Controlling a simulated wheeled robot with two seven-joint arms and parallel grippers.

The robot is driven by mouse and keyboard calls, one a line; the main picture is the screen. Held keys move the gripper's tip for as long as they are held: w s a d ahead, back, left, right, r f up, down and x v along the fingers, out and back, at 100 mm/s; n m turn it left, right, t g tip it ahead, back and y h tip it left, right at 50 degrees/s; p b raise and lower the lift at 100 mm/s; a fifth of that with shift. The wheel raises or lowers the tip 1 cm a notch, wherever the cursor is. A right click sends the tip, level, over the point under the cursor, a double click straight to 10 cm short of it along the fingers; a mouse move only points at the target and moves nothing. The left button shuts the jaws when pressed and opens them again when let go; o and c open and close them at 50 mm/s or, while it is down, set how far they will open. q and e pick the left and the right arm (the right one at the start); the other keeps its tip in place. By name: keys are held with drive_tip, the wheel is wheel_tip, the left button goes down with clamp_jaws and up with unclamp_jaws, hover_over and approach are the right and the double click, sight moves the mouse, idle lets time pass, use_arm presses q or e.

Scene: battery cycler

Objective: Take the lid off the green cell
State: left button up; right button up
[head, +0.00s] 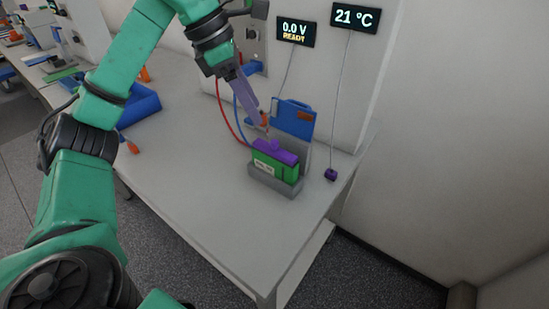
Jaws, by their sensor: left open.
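The green cell (273,171) stands upright in a grey holder (262,185) near the right end of the table. A purple lid (284,155) with a small raised knob sits on top of it. My left gripper (262,124) comes down from above, its fingers pointing at the lid's knob from just behind and above. It is open and holds nothing that I can see. Whether the fingertips touch the knob I cannot tell. My right gripper is not in view.
A blue panel (293,119) stands right behind the cell, with red and blue cables running to its left. A small purple block (330,175) hangs on a cord at the right. A blue bin (139,105) stands at the left. The table's front (215,215) is clear.

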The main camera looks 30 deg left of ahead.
sight(274, 142)
use_arm(q)
drive_tip(key=x, duration=1)
drive_tip(key=shift+w+a+p, duration=0.1)
drive_tip(key=shift+w+p, duration=0.1)
drive_tip(key=shift+p, duration=0.1)
clamp_jaws()
